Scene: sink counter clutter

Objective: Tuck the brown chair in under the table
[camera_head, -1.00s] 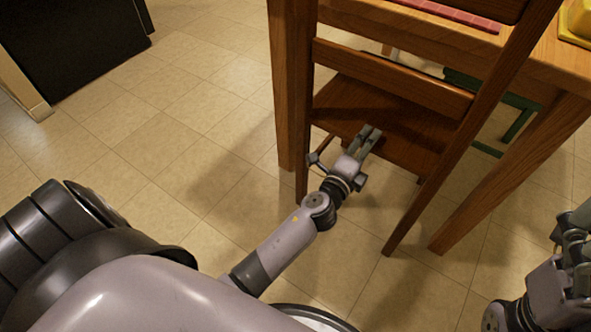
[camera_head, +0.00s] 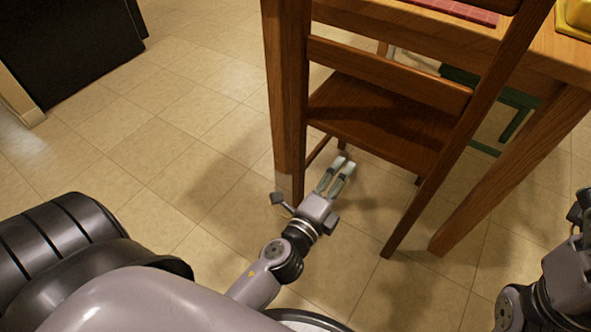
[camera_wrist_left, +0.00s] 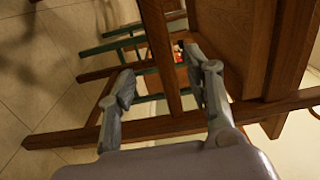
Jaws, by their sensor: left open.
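The brown chair (camera_head: 385,112) stands upright at the near side of the wooden table (camera_head: 490,45), with its slatted back toward me. Its seat shows below the back slat, and part of it lies beneath the table edge. My left gripper (camera_head: 344,165) is open and empty, low over the floor on the near side of the chair, below the seat in the picture. In the left wrist view, my left gripper (camera_wrist_left: 160,78) has its fingers apart, with brown wooden bars (camera_wrist_left: 165,55) beyond them. My right arm's end shows only partly at the right edge; its fingers are unclear.
A thick wooden leg (camera_head: 285,90) stands left of the chair, and a slanted table leg (camera_head: 510,175) stands right of it. A green chair (camera_head: 515,100) is under the table. A black appliance (camera_head: 70,50) stands at the far left. The tiled floor on the left is clear.

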